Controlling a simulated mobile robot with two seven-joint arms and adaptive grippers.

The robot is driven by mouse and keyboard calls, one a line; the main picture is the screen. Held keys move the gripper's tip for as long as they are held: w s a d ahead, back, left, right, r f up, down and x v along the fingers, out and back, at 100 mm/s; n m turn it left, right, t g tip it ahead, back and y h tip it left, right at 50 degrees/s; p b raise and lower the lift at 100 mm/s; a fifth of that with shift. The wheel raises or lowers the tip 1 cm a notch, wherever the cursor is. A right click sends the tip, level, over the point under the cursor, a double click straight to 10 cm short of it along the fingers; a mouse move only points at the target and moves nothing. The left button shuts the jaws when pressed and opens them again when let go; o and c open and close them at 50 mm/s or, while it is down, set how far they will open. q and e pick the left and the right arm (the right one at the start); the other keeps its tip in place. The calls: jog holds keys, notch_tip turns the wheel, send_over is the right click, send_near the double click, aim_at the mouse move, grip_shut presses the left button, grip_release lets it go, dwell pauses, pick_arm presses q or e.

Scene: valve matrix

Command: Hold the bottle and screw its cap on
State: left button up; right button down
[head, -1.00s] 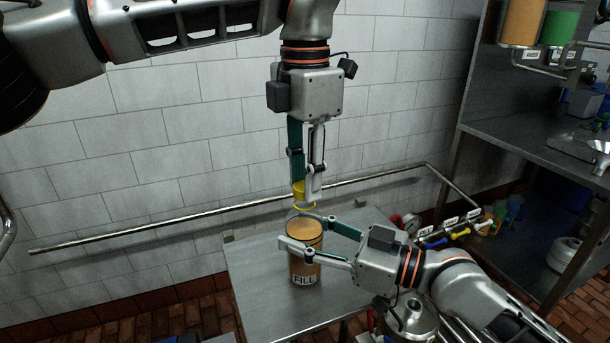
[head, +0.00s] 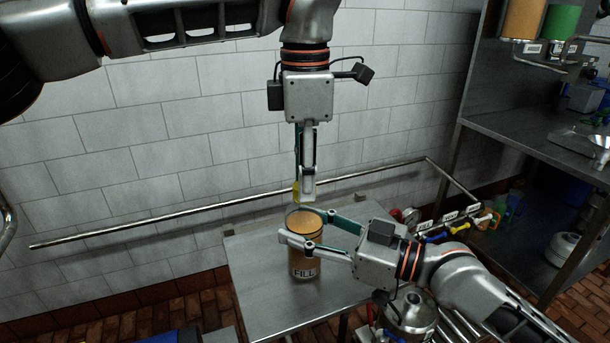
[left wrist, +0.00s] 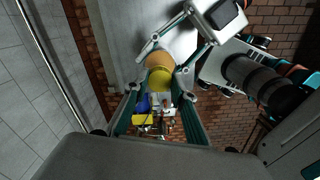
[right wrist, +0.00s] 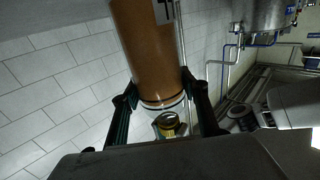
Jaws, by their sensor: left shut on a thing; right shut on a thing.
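The bottle (head: 305,262) is a clear cylinder with tan contents and a FILL label, upright over the metal table. My right gripper (head: 303,238) is shut around its upper part from the right. In the right wrist view the bottle (right wrist: 150,50) lies between the fingers. My left gripper (head: 304,192) points straight down above the bottle's top, shut on the yellow cap (head: 296,191), which the fingers mostly hide. In the left wrist view the cap (left wrist: 160,78) sits between the fingertips, with the bottle behind it.
The metal table (head: 255,280) has bare surface left of the bottle. A rail (head: 180,227) runs along the tiled wall behind. A metal shelf unit (head: 520,150) stands at the right, and a metal vessel (head: 410,318) is at the lower right.

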pick_arm(q)
jog(key=m, duration=0.5)
jog(key=shift+m, duration=0.4)
jog(key=m, duration=1.6)
jog(key=shift+m, duration=0.3)
jog(key=o, duration=0.7)
jog(key=shift+c, duration=0.2)
jog(key=shift+r, duration=0.1)
